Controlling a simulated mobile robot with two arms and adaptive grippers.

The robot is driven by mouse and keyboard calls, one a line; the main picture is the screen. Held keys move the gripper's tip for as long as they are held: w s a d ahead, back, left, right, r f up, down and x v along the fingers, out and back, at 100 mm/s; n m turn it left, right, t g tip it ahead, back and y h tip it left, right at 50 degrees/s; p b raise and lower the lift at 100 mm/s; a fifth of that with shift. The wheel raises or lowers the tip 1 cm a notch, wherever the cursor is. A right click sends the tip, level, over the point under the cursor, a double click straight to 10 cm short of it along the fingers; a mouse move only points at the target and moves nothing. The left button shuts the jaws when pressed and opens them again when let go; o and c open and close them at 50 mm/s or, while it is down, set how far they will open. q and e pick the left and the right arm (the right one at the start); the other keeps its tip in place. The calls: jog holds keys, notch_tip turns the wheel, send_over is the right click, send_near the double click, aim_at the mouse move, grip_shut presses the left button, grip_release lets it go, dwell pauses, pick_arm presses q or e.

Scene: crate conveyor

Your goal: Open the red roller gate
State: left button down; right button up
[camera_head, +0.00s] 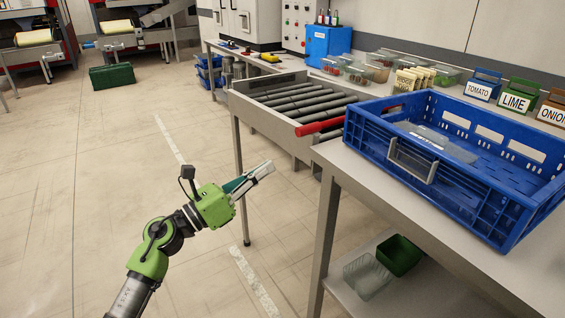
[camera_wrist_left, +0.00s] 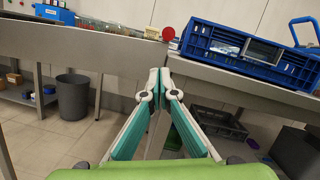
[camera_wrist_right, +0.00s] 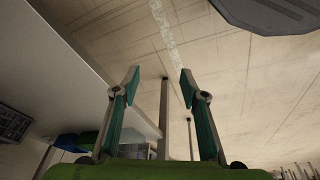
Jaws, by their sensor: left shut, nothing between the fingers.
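The red roller gate shows as a red bar (camera_head: 320,125) across the near right end of the roller conveyor (camera_head: 290,100), beside the table with the blue crate. In the left wrist view its red end (camera_wrist_left: 168,34) shows just above my fingertips, beyond them. My left gripper (camera_head: 269,168) is shut and empty, below and left of the bar and apart from it. It also shows shut in the left wrist view (camera_wrist_left: 160,74). My right gripper (camera_wrist_right: 159,75) is open and empty in the right wrist view; it is outside the head view.
A blue crate (camera_head: 520,205) with a clear label holder stands on the table right of the gate. Bins (camera_head: 404,254) sit on the shelf below. Tubs and signs line the back. A conveyor leg stands near my left gripper. The floor at left is mostly clear.

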pick_arm(q)
jog(key=m, duration=0.2)
send_near(312, 137)
jog(key=shift+g+h, duration=0.3)
jog(key=x, duration=0.6)
jog(key=shift+w+a+f, duration=0.1)
jog(key=shift+w+f, duration=0.05)
